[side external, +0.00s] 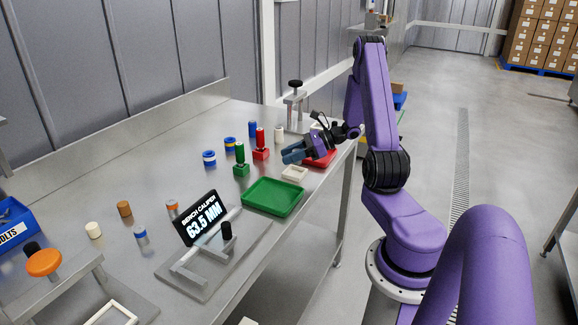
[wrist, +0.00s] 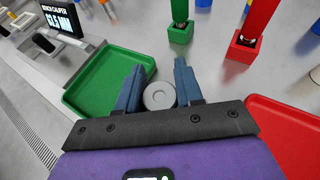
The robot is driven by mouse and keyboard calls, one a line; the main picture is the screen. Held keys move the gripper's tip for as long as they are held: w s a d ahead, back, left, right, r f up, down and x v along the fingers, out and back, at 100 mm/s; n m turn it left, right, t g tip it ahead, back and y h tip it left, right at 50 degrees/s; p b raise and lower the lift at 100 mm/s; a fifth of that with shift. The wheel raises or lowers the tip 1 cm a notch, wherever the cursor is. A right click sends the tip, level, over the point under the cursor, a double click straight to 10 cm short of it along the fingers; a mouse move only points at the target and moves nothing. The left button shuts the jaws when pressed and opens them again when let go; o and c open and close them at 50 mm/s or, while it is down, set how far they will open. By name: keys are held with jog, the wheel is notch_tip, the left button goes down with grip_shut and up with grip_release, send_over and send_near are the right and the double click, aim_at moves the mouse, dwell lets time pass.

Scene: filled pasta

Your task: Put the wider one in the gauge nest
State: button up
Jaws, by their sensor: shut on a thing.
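My gripper (wrist: 159,85) is shut on a grey round part (wrist: 159,96), seen end-on between the blue fingers in the wrist view. The bench caliper display (side external: 203,219) reads 63.5 MM and also shows in the wrist view (wrist: 62,19). I cannot tell which part is the wider one.
A green tray (side external: 273,210) and a red tray (side external: 322,163) flank the gripper. A green-handled gauge (side external: 240,154) and a red-handled gauge (side external: 260,153) stand behind. Several banded and plain cylinders stand further left, including a brown one (side external: 124,209). The table's middle has free room.

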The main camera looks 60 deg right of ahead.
aim_at(289, 174)
jog(key=shift+w+d+f, duration=0.35)
jog(key=shift+w+f, duration=0.15)
jog(key=shift+f, duration=1.75)
jog(key=shift+f, duration=0.1)
jog(key=o, duration=1.1)
jog(key=shift+f, duration=0.1)
jog(key=shift+c, duration=0.2)
